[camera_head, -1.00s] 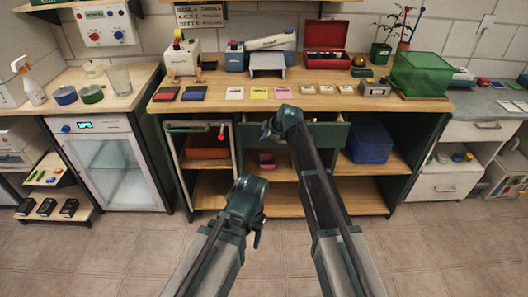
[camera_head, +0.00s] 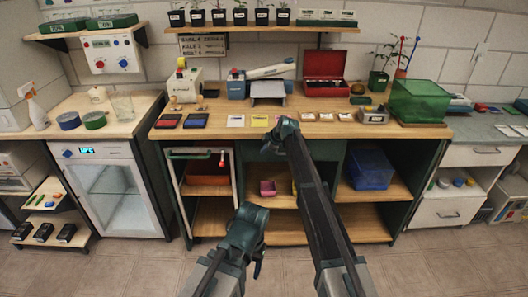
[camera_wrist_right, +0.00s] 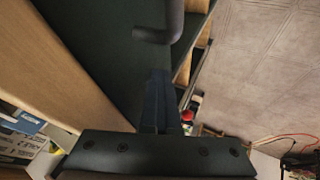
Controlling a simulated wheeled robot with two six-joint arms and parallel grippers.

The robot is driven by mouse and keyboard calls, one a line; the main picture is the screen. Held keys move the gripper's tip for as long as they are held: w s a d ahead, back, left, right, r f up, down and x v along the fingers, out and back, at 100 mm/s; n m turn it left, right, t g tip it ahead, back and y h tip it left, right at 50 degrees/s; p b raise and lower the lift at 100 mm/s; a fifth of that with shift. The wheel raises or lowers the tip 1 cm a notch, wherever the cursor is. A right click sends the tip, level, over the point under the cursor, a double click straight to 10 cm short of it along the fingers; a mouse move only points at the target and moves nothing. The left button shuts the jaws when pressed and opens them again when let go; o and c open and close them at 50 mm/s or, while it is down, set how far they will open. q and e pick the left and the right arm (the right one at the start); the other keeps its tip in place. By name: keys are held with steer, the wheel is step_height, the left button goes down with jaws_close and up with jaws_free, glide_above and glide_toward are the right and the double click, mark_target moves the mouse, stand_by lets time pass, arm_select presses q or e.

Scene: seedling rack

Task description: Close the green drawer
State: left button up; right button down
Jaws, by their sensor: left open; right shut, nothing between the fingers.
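The green drawer (camera_head: 331,151) is the dark green front under the middle of the wooden bench. It looks level with the cabinet face or nearly so; my right arm hides part of it, and I cannot tell whether a small gap remains. In the right wrist view the dark green front (camera_wrist_right: 92,48) fills the upper left, with a grey bar handle (camera_wrist_right: 160,33). My right gripper (camera_head: 272,149) is shut and empty at the drawer front, its fingers (camera_wrist_right: 158,100) close to the panel beside the handle. My left gripper (camera_head: 257,266) is open and empty, lower and in front of the cabinet.
The bench top (camera_head: 215,127) carries several cards, a red box (camera_head: 325,70) and a green bin (camera_head: 418,101). Below are a blue bin (camera_head: 369,170), a pink box (camera_head: 267,188) and a white-framed door (camera_head: 202,183). The floor (camera_head: 310,270) in front is clear.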

arm_select(q)
steer(key=shift+r, duration=0.2)
arm_select(e)
steer(key=shift+w+d+r, duration=0.1)
steer(key=shift+w+r, duration=0.15)
steer(key=shift+w, duration=0.1)
steer(key=s+p+v, duration=0.1)
steer(key=p+v, duration=1)
steer(key=v, duration=0.3)
arm_select(q)
step_height(320, 180, up, 11)
steer(key=shift+f, duration=0.15)
arm_select(e)
steer(key=s+f+m+g+h, duration=0.1)
steer(key=s+m, duration=0.3)
steer(key=s, duration=1)
steer(key=s+d+f+m+g+h, duration=0.1)
steer(key=s+m, duration=0.4)
steer(key=s, duration=1)
steer(key=s+d+f+m+g+h, duration=0.1)
steer(key=s+m+g+h, duration=0.3)
steer(key=s, duration=1.1)
steer(key=shift+d+f, duration=0.2)
steer(key=shift+f, duration=0.7)
arm_select(q)
steer(key=shift+w, duration=0.1)
steer(key=shift+c, duration=1)
arm_select(e)
steer(key=shift+s+m, duration=0.1)
steer(key=shift+m, duration=0.2)
